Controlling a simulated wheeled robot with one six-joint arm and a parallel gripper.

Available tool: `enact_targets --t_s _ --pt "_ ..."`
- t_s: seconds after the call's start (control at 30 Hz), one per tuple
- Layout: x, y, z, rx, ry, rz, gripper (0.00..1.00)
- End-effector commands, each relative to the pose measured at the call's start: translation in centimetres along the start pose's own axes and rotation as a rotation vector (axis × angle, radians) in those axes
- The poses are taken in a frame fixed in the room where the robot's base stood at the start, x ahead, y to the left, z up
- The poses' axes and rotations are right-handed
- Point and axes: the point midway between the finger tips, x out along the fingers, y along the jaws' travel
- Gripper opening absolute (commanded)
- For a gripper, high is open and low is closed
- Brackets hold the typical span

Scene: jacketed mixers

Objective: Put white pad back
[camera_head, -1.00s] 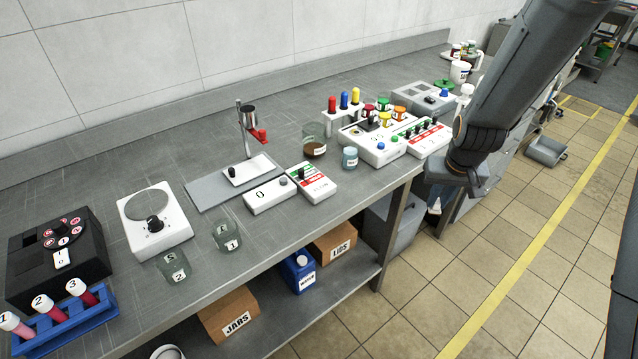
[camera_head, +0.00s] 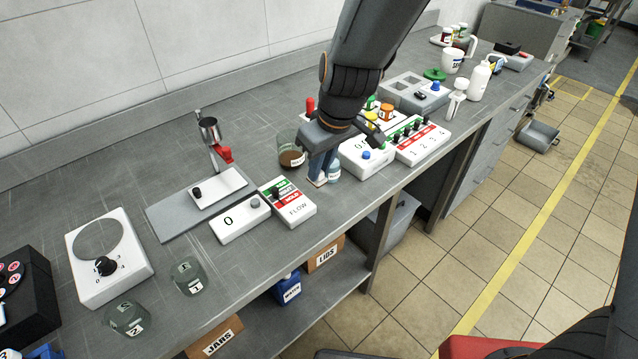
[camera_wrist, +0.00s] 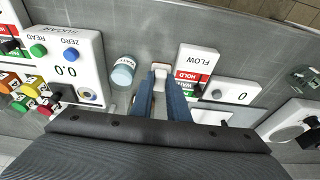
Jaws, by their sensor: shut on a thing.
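My gripper (camera_head: 319,180) points down over the bench and is shut, with a small white piece, likely the white pad (camera_wrist: 160,68), between its fingertips. The pad shows a brownish edge in the wrist view. In the head view only a sliver of it shows by the fingertips. The fingers (camera_wrist: 161,80) stand between the FLOW box (camera_wrist: 197,66) and a small jar of pale blue liquid (camera_wrist: 123,71), apart from both. I cannot tell whether the pad touches the bench.
A jar with brown contents (camera_head: 291,154) stands behind my gripper. The white READ/ZERO instrument (camera_wrist: 62,62) is close by. A metal stand with a red clip (camera_head: 214,150) is left of the FLOW box.

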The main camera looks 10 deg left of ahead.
Motion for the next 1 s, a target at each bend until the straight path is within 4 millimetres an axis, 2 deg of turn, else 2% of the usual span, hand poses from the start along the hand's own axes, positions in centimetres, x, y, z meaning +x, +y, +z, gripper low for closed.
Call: enact_targets --t_s 0.43,0.9,0.93,0.97,1.0 --pt "5.0 -0.1 1.4 0.0 -0.001 0.0 0.0" --pt "5.7 -0.1 1.5 -0.002 0.001 0.001 0.0" --pt "5.7 -0.1 1.5 -0.002 0.001 0.001 0.16" --pt "5.6 -0.1 1.5 -0.002 0.001 0.001 0.21" --pt "5.6 -0.1 1.5 -0.002 0.001 0.001 0.22"
